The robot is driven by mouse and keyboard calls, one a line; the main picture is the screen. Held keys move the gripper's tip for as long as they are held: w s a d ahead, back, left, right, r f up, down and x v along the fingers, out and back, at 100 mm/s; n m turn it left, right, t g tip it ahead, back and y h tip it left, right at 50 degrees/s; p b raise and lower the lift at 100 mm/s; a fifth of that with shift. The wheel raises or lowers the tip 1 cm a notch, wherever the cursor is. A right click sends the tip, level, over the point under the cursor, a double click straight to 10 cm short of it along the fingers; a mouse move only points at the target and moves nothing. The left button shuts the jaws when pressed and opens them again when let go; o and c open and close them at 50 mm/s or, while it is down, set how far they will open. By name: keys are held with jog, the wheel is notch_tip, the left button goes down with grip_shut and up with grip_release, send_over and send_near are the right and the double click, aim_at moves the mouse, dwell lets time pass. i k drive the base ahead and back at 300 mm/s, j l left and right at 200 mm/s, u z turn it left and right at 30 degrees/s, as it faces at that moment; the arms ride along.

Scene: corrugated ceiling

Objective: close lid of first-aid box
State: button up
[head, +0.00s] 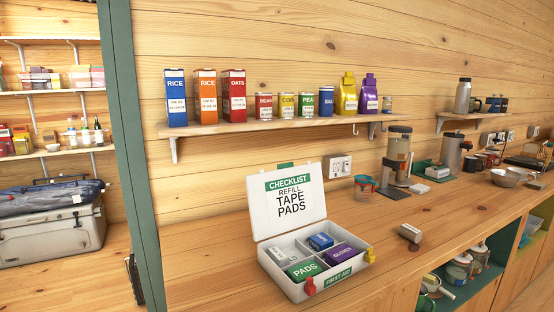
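The first-aid box (310,289) stands on the wooden counter in the lower middle of the head view. It is a white case with a green "FIRST AID" label on its front and red and yellow latches at the front corners. Its lid (271,221) is open, standing up at the back and leaning slightly backward. The lid's inside shows a checklist reading "REFILL TAPE PADS". Green pads (304,270), a purple gloves pack (342,253), a blue pack (320,241) and a white pack (283,257) lie in its compartments. My gripper is not in view.
A small grey-topped block (410,233) lies on the counter right of the box. A cup (364,188) and a coffee grinder (398,155) stand further back. A wall shelf (285,126) with boxes and tins hangs above. The counter (215,250) left of the box is clear.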

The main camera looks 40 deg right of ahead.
aim_at(289, 197)
jog(key=i+j+z, duration=0.1)
jog(key=j, duration=0.25)
jog(key=i+j, duration=0.2)
jog(key=j, duration=0.2)
jog(key=i+j+z, duration=0.15)
jog(key=j, duration=0.25)
jog(key=i+j+z, duration=0.1)
jog(key=j, duration=0.25)
jog(key=i+j, duration=0.15)
jog(key=j, duration=0.3)
jog(key=l+z, duration=0.05)
